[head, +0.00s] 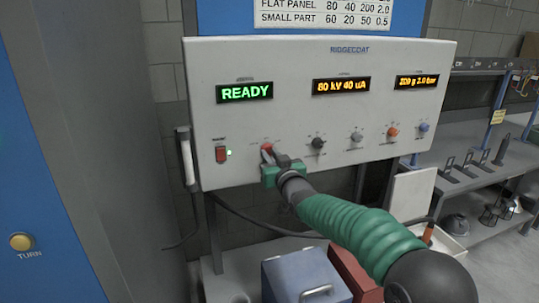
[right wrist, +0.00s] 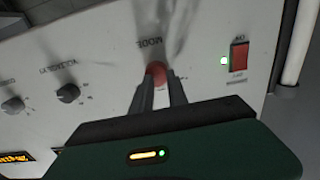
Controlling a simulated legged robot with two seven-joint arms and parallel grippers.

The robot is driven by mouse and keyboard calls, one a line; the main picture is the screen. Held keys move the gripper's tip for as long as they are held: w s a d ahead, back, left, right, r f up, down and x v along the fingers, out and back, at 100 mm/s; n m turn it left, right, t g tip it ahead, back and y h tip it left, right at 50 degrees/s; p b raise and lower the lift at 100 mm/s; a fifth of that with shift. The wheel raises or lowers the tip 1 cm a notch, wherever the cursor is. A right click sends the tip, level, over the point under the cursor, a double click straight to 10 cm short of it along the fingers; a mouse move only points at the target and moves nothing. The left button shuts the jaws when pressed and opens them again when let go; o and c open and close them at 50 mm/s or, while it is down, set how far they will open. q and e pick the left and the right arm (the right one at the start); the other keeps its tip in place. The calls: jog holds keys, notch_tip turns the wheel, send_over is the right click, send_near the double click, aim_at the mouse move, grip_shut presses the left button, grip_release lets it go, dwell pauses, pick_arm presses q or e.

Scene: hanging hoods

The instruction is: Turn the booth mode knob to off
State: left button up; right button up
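The red mode knob (head: 267,149) is on the lower left part of the pale control panel (head: 300,105). It also shows in the right wrist view (right wrist: 156,72), under the printed word MODE. My right gripper (head: 272,156) is at this knob, and its two dark fingers lie close on either side of it, appearing shut on it. The fingers hide part of the knob and its marks, so I cannot read its setting. The green display (head: 244,92) reads READY. My left gripper is not in view.
A red rocker switch (head: 221,154) with a lit green lamp sits left of the mode knob. Black (head: 318,143), grey (head: 356,136), orange (head: 392,132) and blue (head: 424,127) knobs line the right. A blue case (head: 305,277) stands below. A shelf (head: 470,180) is at right.

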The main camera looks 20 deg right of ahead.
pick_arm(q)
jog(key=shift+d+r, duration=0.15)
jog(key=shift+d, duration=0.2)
pick_arm(e)
jog(key=shift+d+r, duration=0.35)
jog(key=shift+d, duration=0.2)
grip_shut()
jog(key=shift+a+f, duration=0.1)
jog(key=shift+a, duration=0.1)
